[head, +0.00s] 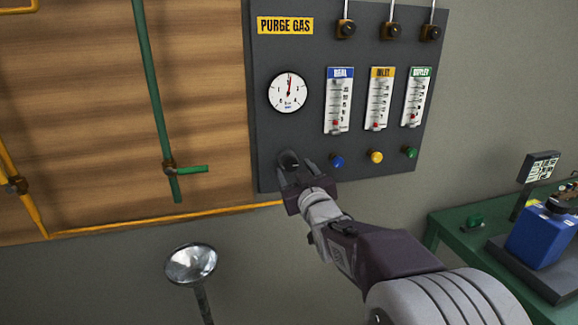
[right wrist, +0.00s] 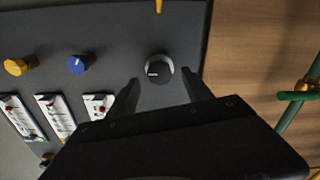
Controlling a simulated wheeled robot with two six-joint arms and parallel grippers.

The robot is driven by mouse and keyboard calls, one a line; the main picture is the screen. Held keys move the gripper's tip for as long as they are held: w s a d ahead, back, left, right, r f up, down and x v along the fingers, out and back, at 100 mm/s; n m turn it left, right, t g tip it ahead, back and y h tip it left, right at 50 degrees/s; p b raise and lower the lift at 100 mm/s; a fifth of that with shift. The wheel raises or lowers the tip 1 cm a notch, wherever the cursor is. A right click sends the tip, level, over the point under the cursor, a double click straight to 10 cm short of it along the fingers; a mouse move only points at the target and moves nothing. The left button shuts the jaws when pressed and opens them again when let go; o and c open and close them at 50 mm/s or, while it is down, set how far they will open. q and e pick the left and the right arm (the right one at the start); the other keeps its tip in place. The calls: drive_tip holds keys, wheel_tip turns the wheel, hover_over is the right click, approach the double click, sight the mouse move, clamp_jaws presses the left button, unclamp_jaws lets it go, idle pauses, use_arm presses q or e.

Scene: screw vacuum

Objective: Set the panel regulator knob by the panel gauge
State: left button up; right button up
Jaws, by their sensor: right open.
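The panel regulator knob (right wrist: 159,69) is round and dark with a white pointer mark. It sits low on the left of the dark purge gas panel (head: 300,50). In the head view the knob (head: 288,159) shows just beyond my right fingertips. My right gripper (head: 295,172) is open, and in the right wrist view (right wrist: 158,92) its fingers point toward the knob, one to each side and apart from it. The panel gauge (head: 288,92) is a white dial above the knob, with a red needle pointing nearly straight up. My left gripper is not in view.
Blue (head: 337,161), yellow (head: 376,156) and green (head: 411,152) knobs sit right of the regulator knob, below three flowmeters (head: 379,98). A green pipe with a valve handle (head: 190,169) is at left. A green bench (head: 462,222) with a blue device (head: 540,235) stands at right.

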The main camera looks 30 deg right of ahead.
sight(292, 166)
drive_tip(key=x, duration=0.5)
drive_tip(key=shift+c, duration=0.3)
clamp_jaws()
drive_tip(key=shift+f+n+b, duration=0.4)
drive_tip(key=shift+n+b, duration=0.4)
drive_tip(key=shift+b, duration=0.2)
drive_tip(key=shift+r+n+b, duration=0.1)
drive_tip(key=shift+n+b, duration=0.2)
drive_tip(key=shift+n, duration=0.2)
drive_tip(key=shift+r, duration=0.25)
